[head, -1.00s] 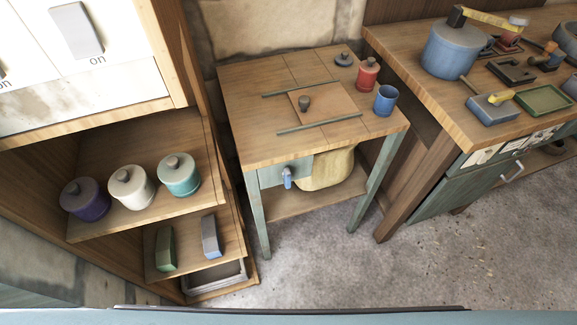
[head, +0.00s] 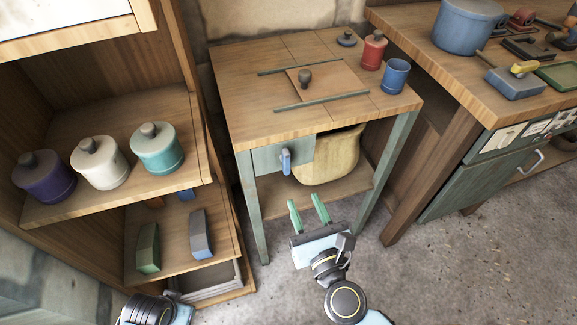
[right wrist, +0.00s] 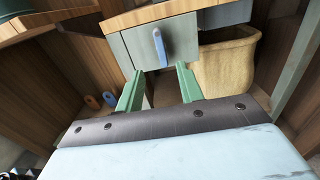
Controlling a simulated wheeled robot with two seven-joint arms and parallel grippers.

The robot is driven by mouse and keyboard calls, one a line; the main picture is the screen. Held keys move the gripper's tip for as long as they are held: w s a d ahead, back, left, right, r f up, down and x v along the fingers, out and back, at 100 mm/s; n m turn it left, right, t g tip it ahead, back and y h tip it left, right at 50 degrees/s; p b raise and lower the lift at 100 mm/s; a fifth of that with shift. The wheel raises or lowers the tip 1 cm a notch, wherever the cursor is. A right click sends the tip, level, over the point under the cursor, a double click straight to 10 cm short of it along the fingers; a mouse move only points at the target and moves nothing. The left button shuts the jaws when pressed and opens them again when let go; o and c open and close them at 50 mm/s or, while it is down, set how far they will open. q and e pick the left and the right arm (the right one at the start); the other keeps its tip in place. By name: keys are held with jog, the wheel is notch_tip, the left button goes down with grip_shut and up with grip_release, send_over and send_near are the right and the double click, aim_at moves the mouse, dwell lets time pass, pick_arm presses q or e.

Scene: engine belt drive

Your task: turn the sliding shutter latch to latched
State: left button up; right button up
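The latch is a blue handle (head: 286,161) hanging upright on a grey-green panel (head: 265,160) under the small table's front edge. It also shows in the right wrist view (right wrist: 160,47). The sliding shutter (head: 325,83) looks to be the wooden plate with a dark knob between two rails on the tabletop. My right gripper (head: 306,205) is open and empty, its green fingers pointing at the panel. It is below and in front of the handle, apart from it; in the right wrist view the handle stands between and beyond the fingertips (right wrist: 159,72). Only part of my left arm shows at the lower left; its fingers are hidden.
A beige sack-like container (head: 327,158) sits under the table, right of the panel. A red bottle (head: 373,50) and blue cup (head: 396,75) stand on the tabletop. Shelves with lidded jars (head: 99,162) stand left, a workbench (head: 500,100) right. The floor in front is clear.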

aim_at(288, 163)
jog(key=x, duration=1.2)
jog(key=shift+f, duration=0.1)
grip_shut()
